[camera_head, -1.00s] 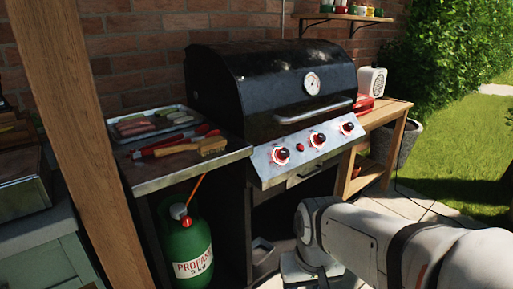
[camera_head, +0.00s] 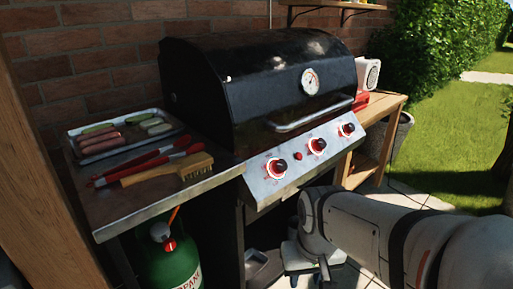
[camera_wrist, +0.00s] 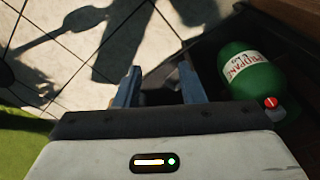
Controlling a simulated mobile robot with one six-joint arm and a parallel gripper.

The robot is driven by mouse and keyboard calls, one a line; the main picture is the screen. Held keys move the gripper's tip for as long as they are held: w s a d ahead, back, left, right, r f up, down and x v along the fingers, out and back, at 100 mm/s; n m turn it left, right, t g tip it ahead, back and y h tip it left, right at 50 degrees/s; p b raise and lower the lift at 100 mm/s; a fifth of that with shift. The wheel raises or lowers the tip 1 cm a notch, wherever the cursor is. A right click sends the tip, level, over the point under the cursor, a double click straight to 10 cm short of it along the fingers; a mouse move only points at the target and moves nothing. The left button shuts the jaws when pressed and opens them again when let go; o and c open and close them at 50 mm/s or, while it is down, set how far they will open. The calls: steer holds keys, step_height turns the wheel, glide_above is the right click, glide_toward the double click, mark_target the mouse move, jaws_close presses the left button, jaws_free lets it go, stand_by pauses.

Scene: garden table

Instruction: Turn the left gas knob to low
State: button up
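The black gas grill (camera_head: 265,85) has a silver sloped front panel with three dark knobs ringed in red. The left knob (camera_head: 276,168) sits near the panel's left end; the other two are the middle knob (camera_head: 317,145) and the right knob (camera_head: 347,129). The knobs' exact settings are too small to tell. My gripper (camera_wrist: 160,86) is open and empty in the wrist view, pointing down over the paving. In the head view my arm reaches in from the lower right, below the panel, and touches no knob. No knob shows in the wrist view.
The side shelf left of the grill holds a tray (camera_head: 72,131) of food, red tongs (camera_head: 150,163) and a brush (camera_head: 195,166). A green propane bottle (camera_head: 168,262) stands beneath. A wooden side table (camera_head: 388,103) stands right. Space before the panel is clear.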

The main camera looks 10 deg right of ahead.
steer(key=shift+o, duration=1.7)
steer(key=shift+s+a+f+m+y, duration=0.1)
steer(key=shift+a+f+m+y, duration=0.15)
steer(key=shift+m, duration=0.25)
steer(key=shift+o, duration=0.6)
steer(key=a+m+y, duration=0.1)
steer(key=m, duration=0.1)
steer(key=w+a+m+y, duration=0.1)
steer(key=a+m+y, duration=0.2)
steer(key=shift+w+a+f+m+g+y+b, duration=0.15)
steer(key=shift+f+m+g+y+b, duration=0.15)
steer(key=shift+f+m+b, duration=0.1)
steer(key=m+t+y+b, duration=0.25)
steer(key=m+t, duration=1.25)
steer(key=m, duration=0.9)
glide_toward(283, 166)
steer(key=w, duration=0.2)
steer(key=shift+y, duration=0.4)
steer(key=x, duration=0.7)
steer(key=shift+a+f+b, duration=0.15)
steer(key=shift+a+b, duration=0.2)
